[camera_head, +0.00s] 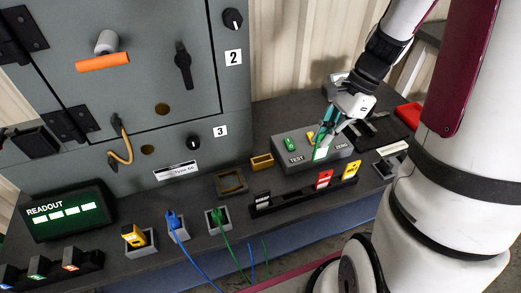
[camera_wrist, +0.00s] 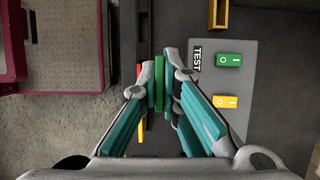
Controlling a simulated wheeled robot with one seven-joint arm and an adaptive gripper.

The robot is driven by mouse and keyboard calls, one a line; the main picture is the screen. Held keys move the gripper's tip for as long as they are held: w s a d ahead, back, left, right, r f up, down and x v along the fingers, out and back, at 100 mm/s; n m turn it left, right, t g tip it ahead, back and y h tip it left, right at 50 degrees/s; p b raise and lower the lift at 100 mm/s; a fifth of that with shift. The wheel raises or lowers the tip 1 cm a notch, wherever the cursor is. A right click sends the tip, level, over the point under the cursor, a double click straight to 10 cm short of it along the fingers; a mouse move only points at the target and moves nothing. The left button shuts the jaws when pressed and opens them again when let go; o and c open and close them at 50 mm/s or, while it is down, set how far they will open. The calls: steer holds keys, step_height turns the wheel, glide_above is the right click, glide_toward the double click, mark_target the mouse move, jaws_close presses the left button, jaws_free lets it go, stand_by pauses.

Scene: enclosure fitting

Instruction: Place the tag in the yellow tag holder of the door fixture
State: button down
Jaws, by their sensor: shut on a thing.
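My gripper (camera_head: 325,145) is shut on a green tag (camera_wrist: 159,84), which stands edge-on between the fingertips in the wrist view. In the head view the tag (camera_head: 320,154) shows a bright white face and hangs in front of the grey test box, above the bench. A small open yellow holder (camera_head: 262,161) sits on the bench near the cabinet, left of the test box and of my gripper. It looks empty, and part of it shows at the top of the wrist view (camera_wrist: 219,14). The tag is well apart from it.
The grey test box (camera_head: 302,174) with green and yellow switches stands beside my gripper. A black rack (camera_head: 262,209) holds a red tag (camera_head: 323,180) and a yellow tag (camera_head: 351,170). A brown square frame (camera_head: 231,183) and plugs with cables lie left. The grey cabinet (camera_head: 130,90) stands behind.

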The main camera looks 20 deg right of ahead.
steer(key=w+a+b, duration=0.2)
steer(key=w+a, duration=0.9)
steer(key=f+b, duration=0.1)
steer(key=f, duration=0.4)
steer(key=f+b, duration=0.2)
steer(key=f, duration=0.4)
steer(key=shift+w+a+f, duration=0.15)
steer(key=shift+w+a, duration=0.05)
steer(key=shift+w+a+f, duration=0.15)
steer(key=shift+w, duration=0.05)
steer(key=shift+f+b, duration=0.1)
steer(key=shift+b, duration=0.2)
steer(key=c, duration=2.1)
jaws_free()
steer(key=shift+o, duration=0.2)
steer(key=p+v, duration=0.3)
steer(key=v, duration=0.9)
steer(key=shift+p, duration=0.4)
